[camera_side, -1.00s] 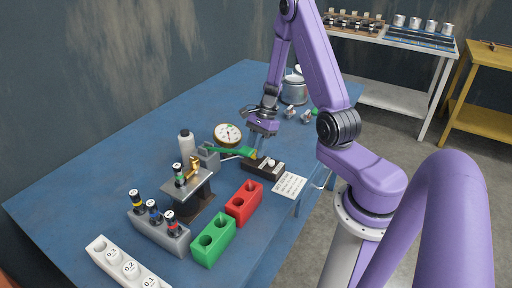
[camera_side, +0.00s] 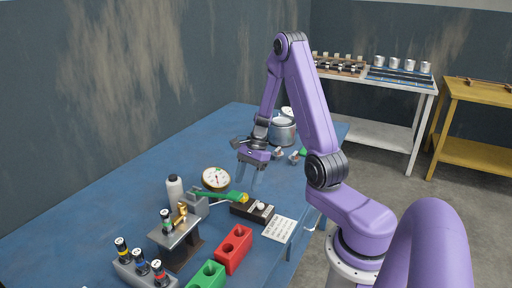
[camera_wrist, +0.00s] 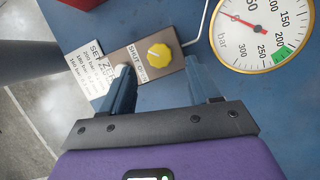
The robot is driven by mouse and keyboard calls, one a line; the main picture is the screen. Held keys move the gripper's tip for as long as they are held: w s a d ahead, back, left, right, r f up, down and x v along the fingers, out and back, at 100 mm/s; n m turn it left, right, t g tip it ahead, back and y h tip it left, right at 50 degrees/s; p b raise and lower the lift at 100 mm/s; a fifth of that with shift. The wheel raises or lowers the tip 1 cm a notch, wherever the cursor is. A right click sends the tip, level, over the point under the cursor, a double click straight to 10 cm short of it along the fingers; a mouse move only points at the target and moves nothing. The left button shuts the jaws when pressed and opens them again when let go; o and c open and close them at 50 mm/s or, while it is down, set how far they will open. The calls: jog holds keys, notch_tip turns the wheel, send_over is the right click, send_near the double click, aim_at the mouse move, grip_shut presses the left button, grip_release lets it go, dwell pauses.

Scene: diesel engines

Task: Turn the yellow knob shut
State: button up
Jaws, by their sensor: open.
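The yellow knob (camera_wrist: 159,51) is a lobed knob on a brown plate (camera_wrist: 134,57) lettered SHUT and OPEN in the wrist view. In the side view it shows as a yellow spot (camera_side: 244,197) at the left end of a dark block (camera_side: 252,212), near the end of a green handle (camera_side: 215,194). My gripper (camera_side: 247,180) is open and empty, above and apart from the block. In the wrist view my gripper (camera_wrist: 158,66) has one finger on each side of the knob in the picture. The left finger partly hides the plate. I cannot tell the knob's setting.
A round pressure gauge (camera_wrist: 262,32) is right of the knob in the wrist view, with a thin pipe beside it. A white card (camera_side: 279,229) lies right of the block. Red (camera_side: 233,249) and green (camera_side: 207,275) holed blocks stand in front. A metal pot (camera_side: 283,131) stands behind.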

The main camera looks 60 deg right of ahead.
jog(key=v, duration=1.3)
jog(key=shift+r, duration=0.2)
jog(key=s+a+r+n+g+h, duration=0.1)
jog(key=s+a+n+g+h, duration=0.2)
jog(key=a+n, duration=1.4)
jog(key=s+a+n+t, duration=0.1)
jog(key=s+a+n, duration=0.3)
jog(key=s+n, duration=0.4)
jog(key=s+a+n+t+h, duration=0.1)
jog(key=s+a+n, duration=0.4)
jog(key=s+n, duration=0.3)
jog(key=shift+s+a, duration=0.3)
jog(key=shift+s, duration=0.45)
